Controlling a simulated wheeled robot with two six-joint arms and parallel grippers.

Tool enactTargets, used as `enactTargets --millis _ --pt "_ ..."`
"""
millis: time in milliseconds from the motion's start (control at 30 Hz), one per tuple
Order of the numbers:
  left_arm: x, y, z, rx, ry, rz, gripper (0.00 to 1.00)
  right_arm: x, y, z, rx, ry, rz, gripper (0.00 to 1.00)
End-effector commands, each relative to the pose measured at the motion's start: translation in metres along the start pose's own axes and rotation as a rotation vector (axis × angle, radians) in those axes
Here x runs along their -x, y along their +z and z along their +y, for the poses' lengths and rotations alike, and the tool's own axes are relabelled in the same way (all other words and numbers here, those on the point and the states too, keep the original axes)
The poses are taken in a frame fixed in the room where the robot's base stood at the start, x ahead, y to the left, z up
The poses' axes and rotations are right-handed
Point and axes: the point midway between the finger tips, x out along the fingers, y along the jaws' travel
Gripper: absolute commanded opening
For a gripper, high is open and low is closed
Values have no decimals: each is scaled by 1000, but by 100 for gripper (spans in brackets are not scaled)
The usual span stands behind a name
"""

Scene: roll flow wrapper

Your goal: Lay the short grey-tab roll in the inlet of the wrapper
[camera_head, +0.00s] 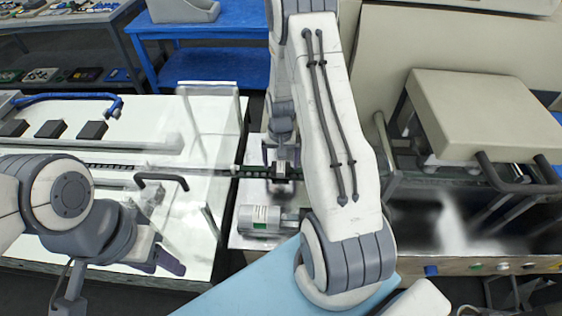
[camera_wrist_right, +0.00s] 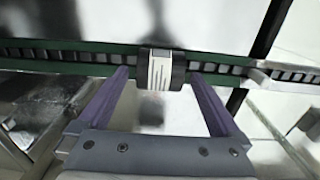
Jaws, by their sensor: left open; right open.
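A short roll (camera_wrist_right: 160,70) with a white, dark-lined label and dark ends lies across the green-edged chain track (camera_wrist_right: 60,57). In the head view the roll (camera_head: 282,169) shows small below my right wrist. My left gripper (camera_head: 158,264) is open and empty at the lower left, over the white table's front part.
The beige wrapper housing (camera_head: 485,110) with dark handles stands at the right. A grey-green motor (camera_head: 260,217) sits before the track. A blue-handled bar (camera_head: 70,98) and dark blocks (camera_head: 50,129) lie at the left. A blue bench (camera_head: 205,70) stands behind.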

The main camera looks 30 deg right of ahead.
Motion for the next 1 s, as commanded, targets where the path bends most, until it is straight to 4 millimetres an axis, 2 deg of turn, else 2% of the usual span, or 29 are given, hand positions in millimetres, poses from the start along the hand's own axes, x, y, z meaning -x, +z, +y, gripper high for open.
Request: enactTargets --millis 167,400,600,733,1000 --pt "-4 0 0 0 0 0 50 21 -1 0 0 -2 6 100" --pt "-10 1 -1 0 0 0 50 69 -2 0 0 -2 8 100" --pt "-13 1 -1 0 0 0 50 96 -1 0 0 -1 4 100" --pt "-13 1 -1 0 0 0 50 103 0 0 0 0 1 100" --pt "-13 1 -1 0 0 0 50 103 0 0 0 0 1 100"
